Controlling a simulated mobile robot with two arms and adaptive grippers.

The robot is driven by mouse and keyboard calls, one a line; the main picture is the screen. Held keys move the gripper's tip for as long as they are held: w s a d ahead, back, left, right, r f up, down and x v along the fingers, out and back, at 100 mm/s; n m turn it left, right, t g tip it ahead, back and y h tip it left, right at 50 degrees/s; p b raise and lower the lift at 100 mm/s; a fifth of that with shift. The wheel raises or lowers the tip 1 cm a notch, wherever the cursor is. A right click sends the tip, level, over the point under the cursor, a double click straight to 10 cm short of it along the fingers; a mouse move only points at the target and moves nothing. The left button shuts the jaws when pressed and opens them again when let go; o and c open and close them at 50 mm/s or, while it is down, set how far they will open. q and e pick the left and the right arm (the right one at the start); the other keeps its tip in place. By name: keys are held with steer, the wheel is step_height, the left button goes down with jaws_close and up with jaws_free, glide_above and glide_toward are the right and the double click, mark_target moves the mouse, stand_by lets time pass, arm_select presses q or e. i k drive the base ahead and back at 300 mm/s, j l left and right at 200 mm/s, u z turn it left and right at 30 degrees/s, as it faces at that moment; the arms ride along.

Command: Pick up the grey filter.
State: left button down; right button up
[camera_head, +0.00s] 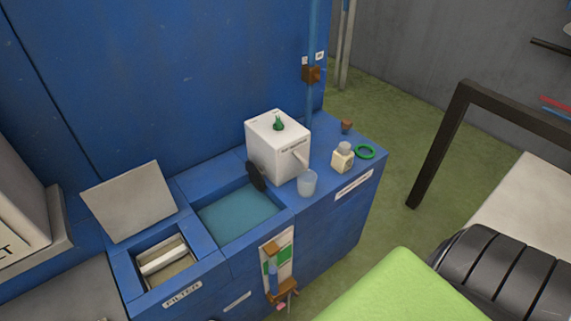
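A compartment labelled FILTER (182,295) is set into the blue counter at the lower left and is open at the top. A pale grey-white slab (163,254), which looks like the grey filter, lies inside it, partly sunk below the rim. A flat grey square panel (130,200) stands tilted behind the opening, like a raised lid. Neither of my grippers shows in this view.
Right of the compartment is a teal basin (238,215) with a dark disc (256,176) at its edge. A white box (278,147), clear cup (307,183), small bottle (343,157) and green ring (364,152) stand beyond. A green surface (400,290) lies at lower right.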

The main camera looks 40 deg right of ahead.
mark_target(169, 258)
steer(key=z, duration=0.85)
steer(key=i+j+u, duration=0.2)
steer(key=j, duration=0.2)
steer(key=i+j+u, duration=0.2)
steer(key=j, duration=0.2)
steer(key=k+j+z, duration=0.1)
steer(key=k, duration=0.45)
steer(key=i+j, duration=0.1)
steer(key=i, duration=0.4)
